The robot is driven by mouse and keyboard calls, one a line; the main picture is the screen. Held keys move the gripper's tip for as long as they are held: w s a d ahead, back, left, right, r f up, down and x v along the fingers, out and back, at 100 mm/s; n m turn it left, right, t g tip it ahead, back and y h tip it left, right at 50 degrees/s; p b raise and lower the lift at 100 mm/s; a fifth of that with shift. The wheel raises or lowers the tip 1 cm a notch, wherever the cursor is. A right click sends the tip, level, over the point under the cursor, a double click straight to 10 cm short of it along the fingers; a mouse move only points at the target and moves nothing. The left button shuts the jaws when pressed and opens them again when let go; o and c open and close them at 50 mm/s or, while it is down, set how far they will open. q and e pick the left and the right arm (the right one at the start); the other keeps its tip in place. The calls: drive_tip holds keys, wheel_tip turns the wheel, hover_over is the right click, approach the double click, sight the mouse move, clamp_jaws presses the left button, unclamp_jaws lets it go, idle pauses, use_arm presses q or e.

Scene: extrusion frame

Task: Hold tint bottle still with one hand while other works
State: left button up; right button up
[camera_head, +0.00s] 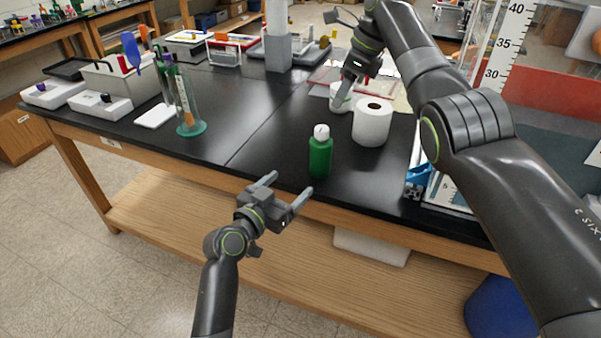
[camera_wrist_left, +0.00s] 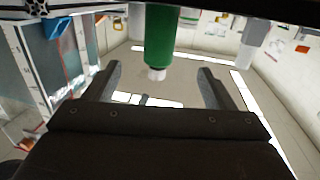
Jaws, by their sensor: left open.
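The tint bottle (camera_head: 320,157), green with a white cap, stands upright on the black bench top near its front edge. My left gripper (camera_head: 289,185) is open and empty, in front of the bench edge and a little left of the bottle. In the left wrist view the bottle (camera_wrist_left: 158,38) appears upside down, beyond the fingers and between their lines, apart from both. My right gripper (camera_head: 345,88) is farther back at a small white container (camera_head: 341,103). Its fingertips are too small and partly hidden to show whether they are shut.
A white paper roll (camera_head: 372,124) stands behind and right of the bottle. A glass cylinder on a green base (camera_head: 191,128) stands at the left. A tall ruler (camera_head: 493,75) and a blue clip (camera_head: 418,175) are at the right. Bench top left of the bottle is clear.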

sight(324, 153)
use_arm(q)
drive_tip(key=x, duration=1.7)
drive_tip(key=shift+s, duration=0.1)
drive_tip(key=shift+c, duration=0.5)
drive_tip(key=c, duration=1)
